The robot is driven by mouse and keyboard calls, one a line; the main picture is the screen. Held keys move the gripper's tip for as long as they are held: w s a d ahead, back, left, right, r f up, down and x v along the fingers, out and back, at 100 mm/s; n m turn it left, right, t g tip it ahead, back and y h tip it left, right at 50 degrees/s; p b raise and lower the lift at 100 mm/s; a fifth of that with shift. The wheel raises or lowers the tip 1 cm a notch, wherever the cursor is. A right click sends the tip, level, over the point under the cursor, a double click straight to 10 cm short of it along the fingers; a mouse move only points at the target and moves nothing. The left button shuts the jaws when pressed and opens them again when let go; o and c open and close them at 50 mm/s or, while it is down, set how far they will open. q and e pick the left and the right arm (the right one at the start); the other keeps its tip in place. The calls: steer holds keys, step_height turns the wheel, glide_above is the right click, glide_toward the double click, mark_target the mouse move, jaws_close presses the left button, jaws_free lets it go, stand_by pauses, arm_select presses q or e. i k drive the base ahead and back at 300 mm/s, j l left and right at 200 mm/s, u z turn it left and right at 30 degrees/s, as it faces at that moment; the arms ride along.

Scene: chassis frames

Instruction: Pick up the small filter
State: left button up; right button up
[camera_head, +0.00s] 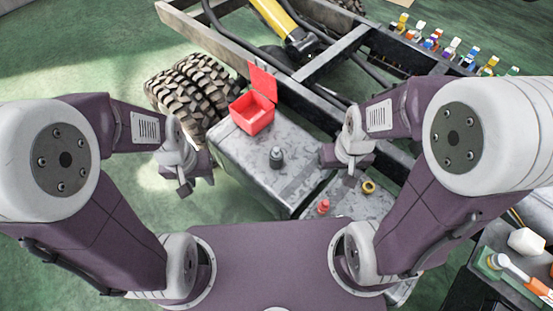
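A small dark grey cylindrical part with a lighter top (276,157) stands upright on the grey metal box of the chassis; it may be the small filter. A small red part (323,206) stands nearer to me on a second grey surface. A yellow ring-shaped part (369,187) is to its right. My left gripper (184,190) hangs left of the metal box, apart from these parts. My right gripper (324,156) is to the right of the dark part, with a gap between them. Neither gripper visibly holds anything; their finger openings are too small to make out.
An open red box (252,113) with a raised lid sits on the far left of the metal box (240,155). Large tyres (190,85) and chassis rails (335,55) lie beyond. Several small coloured items line the back right. A cluttered dark cart (490,275) stands at lower right.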

mark_target(275, 154)
steer(key=i+j+z, duration=0.15)
steer(key=j+z, duration=0.25)
steer(key=i+j+z, duration=0.1)
steer(key=j+z, duration=1.05)
steer(key=j, duration=0.1)
